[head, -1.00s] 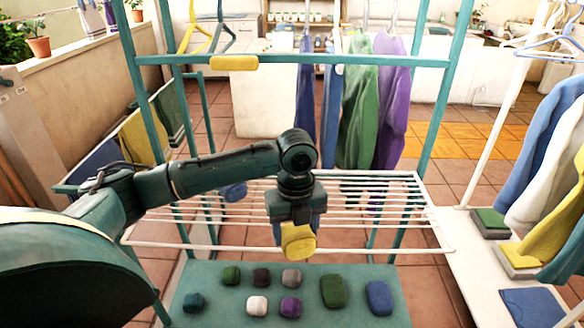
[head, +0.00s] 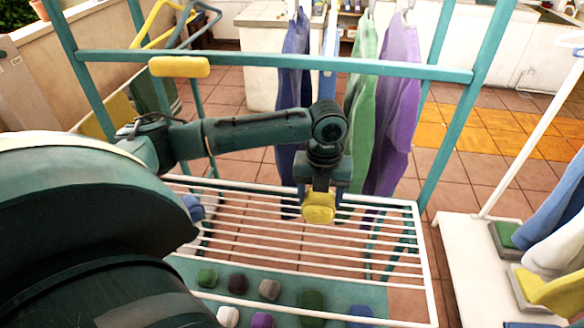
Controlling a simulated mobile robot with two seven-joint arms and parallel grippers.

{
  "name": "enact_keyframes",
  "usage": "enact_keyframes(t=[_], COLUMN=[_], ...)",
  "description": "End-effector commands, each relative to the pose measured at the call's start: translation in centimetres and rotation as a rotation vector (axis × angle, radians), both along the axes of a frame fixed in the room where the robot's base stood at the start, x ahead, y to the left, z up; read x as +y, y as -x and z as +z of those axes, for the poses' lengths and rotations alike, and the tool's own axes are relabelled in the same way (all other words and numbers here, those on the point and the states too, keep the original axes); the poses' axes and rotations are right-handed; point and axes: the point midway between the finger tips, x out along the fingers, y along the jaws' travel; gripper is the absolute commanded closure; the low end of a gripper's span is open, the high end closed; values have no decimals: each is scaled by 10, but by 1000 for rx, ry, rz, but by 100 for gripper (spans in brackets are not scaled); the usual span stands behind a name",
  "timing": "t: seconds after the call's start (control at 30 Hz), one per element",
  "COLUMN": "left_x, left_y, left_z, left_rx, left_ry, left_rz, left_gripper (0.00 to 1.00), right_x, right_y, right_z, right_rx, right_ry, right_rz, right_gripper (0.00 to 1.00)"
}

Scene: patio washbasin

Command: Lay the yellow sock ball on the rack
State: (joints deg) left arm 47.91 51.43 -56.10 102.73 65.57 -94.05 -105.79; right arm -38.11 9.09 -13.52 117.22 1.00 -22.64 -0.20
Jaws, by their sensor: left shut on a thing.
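The yellow sock ball (head: 319,207) is held between the fingers of my left gripper (head: 321,190), which points down over the far part of the rack. The rack (head: 424,262) is a frame of white bars, spread level below the teal frame. The sock ball overlaps the far bars in the picture; I cannot tell whether it touches them. A blue bundle (head: 193,207) shows at the rack's left end, partly behind my arm. My right gripper is not in view.
A teal crossbar (head: 270,62) with a yellow block (head: 179,67) spans the frame behind my arm. Purple (head: 395,95) and green clothes hang behind the rack. Several sock balls lie on the teal shelf (head: 185,268) below. The rack's middle and right bars are bare.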

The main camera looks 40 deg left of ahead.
Motion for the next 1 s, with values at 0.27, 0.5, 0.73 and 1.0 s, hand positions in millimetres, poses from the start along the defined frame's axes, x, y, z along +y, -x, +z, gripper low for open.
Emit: enact_keyframes(t=[0.27, 0.5, 0.73, 1.0], left_x=[0, 0, 0, 0], left_y=[0, 1, 0, 0], left_z=[-40, -67, -77, -80], left_rx=[1, 3, 0, 0], left_ry=[0, -1, -1, -1], left_rz=[0, 0, -2, -2], left_gripper=[63, 63, 63, 38], right_x=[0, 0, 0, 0], right_y=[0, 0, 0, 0], right_z=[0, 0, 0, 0], right_rx=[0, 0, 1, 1], right_ry=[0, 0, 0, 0], right_rz=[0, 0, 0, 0], right_gripper=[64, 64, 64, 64])
